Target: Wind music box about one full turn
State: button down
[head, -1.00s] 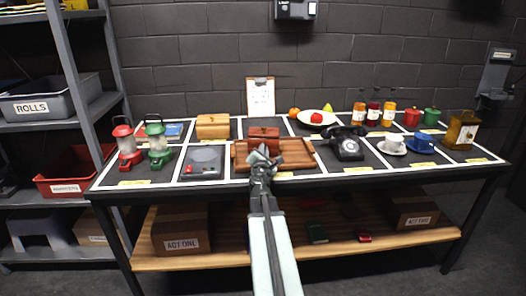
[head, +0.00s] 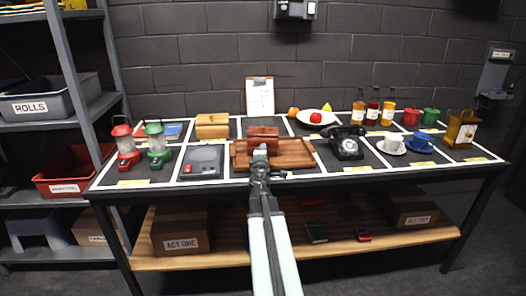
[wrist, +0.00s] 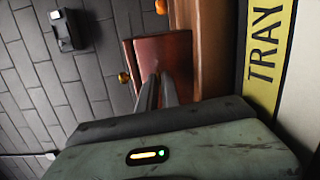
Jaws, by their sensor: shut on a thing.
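The music box appears to be the small red-brown wooden box (head: 263,132) on the wooden tray (head: 305,158) at the table's front middle. It also shows in the wrist view (wrist: 165,55), straight ahead of my fingers. My gripper (head: 260,152) is at the box's near side. In the wrist view my two fingers (wrist: 158,92) are close together, their tips against the box's front. They are shut on a small part there, seemingly the winding key, which the fingers hide.
A grey device (head: 203,162) lies left of the tray and a black telephone (head: 346,146) stands right of it. A light wooden box (head: 212,125) and a clipboard (head: 260,97) are behind. Lanterns (head: 157,143) stand at the left.

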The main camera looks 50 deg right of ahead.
jog(key=shift+m, duration=0.3)
dwell(0.4)
jog(key=c, duration=1.6)
grip_release()
jog(key=shift+c, duration=0.2)
jog(key=shift+a, duration=0.1)
